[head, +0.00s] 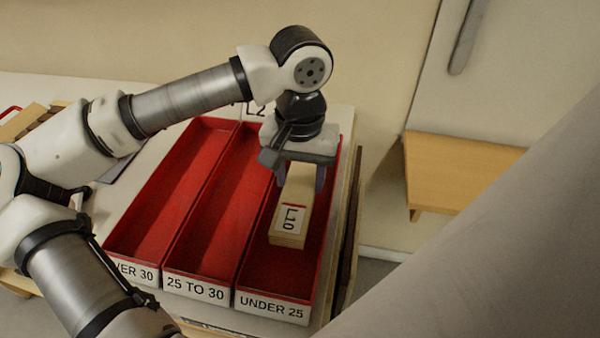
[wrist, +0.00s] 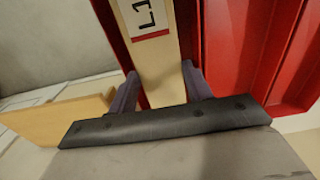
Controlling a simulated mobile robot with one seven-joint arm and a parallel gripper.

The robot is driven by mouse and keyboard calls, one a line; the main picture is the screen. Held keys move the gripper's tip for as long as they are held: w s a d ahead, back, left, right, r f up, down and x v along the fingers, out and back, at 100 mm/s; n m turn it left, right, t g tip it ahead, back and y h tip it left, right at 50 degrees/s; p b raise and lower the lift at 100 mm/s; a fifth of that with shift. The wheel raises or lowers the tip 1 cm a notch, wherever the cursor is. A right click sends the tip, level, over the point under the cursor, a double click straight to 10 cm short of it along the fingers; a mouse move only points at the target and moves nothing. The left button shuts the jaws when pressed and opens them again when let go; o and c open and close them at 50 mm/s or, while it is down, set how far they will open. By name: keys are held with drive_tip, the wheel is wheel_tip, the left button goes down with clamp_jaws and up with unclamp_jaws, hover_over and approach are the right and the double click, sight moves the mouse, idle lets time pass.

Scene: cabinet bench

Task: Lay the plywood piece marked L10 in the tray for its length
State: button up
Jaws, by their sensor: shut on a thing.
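The plywood piece marked L10 (head: 297,192) is a pale block with a white label and a red line. My gripper (head: 300,178) is shut on its far end, and the fingers also show on both sides of it in the wrist view (wrist: 165,92). The piece is over or inside the red tray labelled UNDER 25 (head: 272,306), lengthwise along it. I cannot tell whether it touches the tray floor. The trays labelled 25 TO 30 (head: 196,288) and OVER 30 (head: 133,270), its first letter hidden, stand to the left with bare floors where visible.
A card reading L2 (head: 255,110) shows partly behind my arm at the trays' far end. More wooden pieces (head: 30,122) lie at the far left. A wooden shelf (head: 455,175) juts out at the right, past the bench edge.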

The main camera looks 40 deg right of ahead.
drive_tip(key=shift+f, duration=0.2)
drive_tip(key=shift+s+a+f+b, duration=0.15)
drive_tip(key=shift+f+b, duration=0.2)
drive_tip(key=shift+b, duration=0.25)
drive_tip(key=shift+f+b, duration=0.1)
drive_tip(key=shift+b, duration=0.2)
drive_tip(key=o, duration=1.1)
drive_tip(key=shift+c, duration=0.3)
